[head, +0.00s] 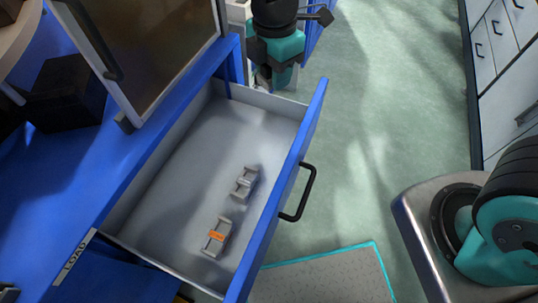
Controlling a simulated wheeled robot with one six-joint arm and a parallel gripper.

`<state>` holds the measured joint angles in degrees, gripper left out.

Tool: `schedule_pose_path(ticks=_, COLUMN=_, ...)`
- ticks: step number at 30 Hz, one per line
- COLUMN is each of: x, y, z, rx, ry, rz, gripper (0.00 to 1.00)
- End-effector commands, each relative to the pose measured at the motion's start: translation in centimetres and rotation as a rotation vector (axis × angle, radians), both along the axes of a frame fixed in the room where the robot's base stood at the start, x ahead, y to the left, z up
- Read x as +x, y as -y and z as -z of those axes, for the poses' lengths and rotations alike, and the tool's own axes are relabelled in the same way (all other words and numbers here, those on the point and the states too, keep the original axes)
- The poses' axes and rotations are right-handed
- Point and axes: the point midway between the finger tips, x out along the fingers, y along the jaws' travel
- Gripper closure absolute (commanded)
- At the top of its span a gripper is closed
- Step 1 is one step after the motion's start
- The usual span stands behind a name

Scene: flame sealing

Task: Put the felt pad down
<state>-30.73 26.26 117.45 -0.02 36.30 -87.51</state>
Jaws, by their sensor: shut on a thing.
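I cannot make out the felt pad in the head view. My gripper's jaws do not show, so what they hold cannot be seen. A teal and black jointed piece (276,45) stands at the top of the picture, beyond the drawer's far end; I cannot tell whether it is part of my arm. Two small grey metal pieces lie apart in the open drawer (180,160). The nearer piece (218,238) has an orange mark, and the farther piece (245,182) is plain grey.
The blue-fronted drawer stands pulled out, its black handle (299,192) over the green floor (370,130). The blue bench (40,200) is at left, with a black box (65,93) and a framed panel (150,40). White cabinets (510,60) line the right. Most of the drawer floor is bare.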

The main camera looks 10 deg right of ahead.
Motion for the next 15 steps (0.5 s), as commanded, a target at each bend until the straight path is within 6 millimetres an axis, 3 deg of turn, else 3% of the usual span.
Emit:
schedule_pose_path(ticks=7, x=-0.6, y=-0.9, z=2.5, rx=-0.002, ry=-0.004, rz=-0.104, gripper=0.89)
schedule_pose_path(ticks=15, x=-0.6, y=-0.8, z=10.0, rx=-0.003, ry=-0.006, rz=-0.101, gripper=0.89)
